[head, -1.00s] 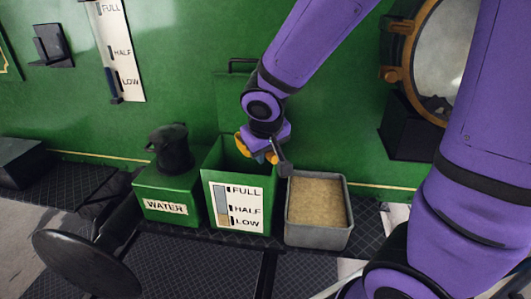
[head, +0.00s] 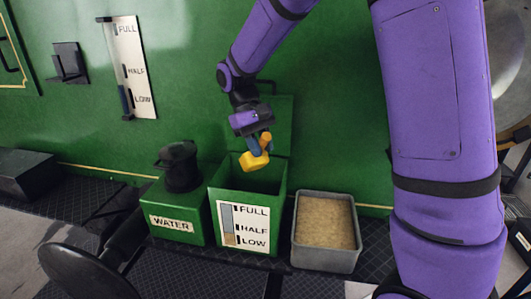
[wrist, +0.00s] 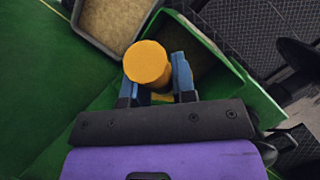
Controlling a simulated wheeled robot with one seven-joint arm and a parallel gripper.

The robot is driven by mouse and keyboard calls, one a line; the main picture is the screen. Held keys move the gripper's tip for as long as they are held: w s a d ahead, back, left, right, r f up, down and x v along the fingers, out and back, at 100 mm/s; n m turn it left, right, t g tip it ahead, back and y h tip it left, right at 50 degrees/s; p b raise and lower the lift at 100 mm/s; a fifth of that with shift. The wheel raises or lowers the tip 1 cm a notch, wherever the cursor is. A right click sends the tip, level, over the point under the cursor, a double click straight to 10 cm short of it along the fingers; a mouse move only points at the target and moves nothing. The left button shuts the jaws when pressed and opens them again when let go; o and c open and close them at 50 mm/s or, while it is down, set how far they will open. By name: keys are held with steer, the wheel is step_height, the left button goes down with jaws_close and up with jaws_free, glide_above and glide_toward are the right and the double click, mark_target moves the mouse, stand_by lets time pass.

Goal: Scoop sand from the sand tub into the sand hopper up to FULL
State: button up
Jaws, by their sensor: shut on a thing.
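The yellow scoop (head: 254,161) is in my gripper (head: 259,146), tilted over the open top of the green sand hopper (head: 275,190). The round end of its handle shows in the wrist view (wrist: 147,63) between the blue fingers (wrist: 155,85). The scoop's contents cannot be made out. The hopper's front gauge (head: 227,222) has FULL, HALF and LOW marks; its brownish part is low, about at LOW. The inside of the hopper (wrist: 200,55) is dark. The grey sand tub (head: 325,268) stands right of the hopper, holding pale sand (head: 327,220).
A green WATER box (head: 172,223) with a black cap stands left of the hopper. A black round seat or wheel (head: 85,272) is at lower left. The green wall rises close behind, with another gauge (head: 133,68).

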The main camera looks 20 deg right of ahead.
steer(key=shift+w+r+g, duration=0.2)
steer(key=shift+w+g, duration=0.55)
steer(key=shift+w, duration=0.05)
steer(key=shift+w+r+g, duration=0.2)
steer(key=shift+w+g, duration=0.5)
steer(key=shift+w, duration=0.05)
steer(key=shift+w+r+g, duration=0.2)
steer(key=shift+w+g, duration=0.55)
steer(key=shift+w, duration=0.05)
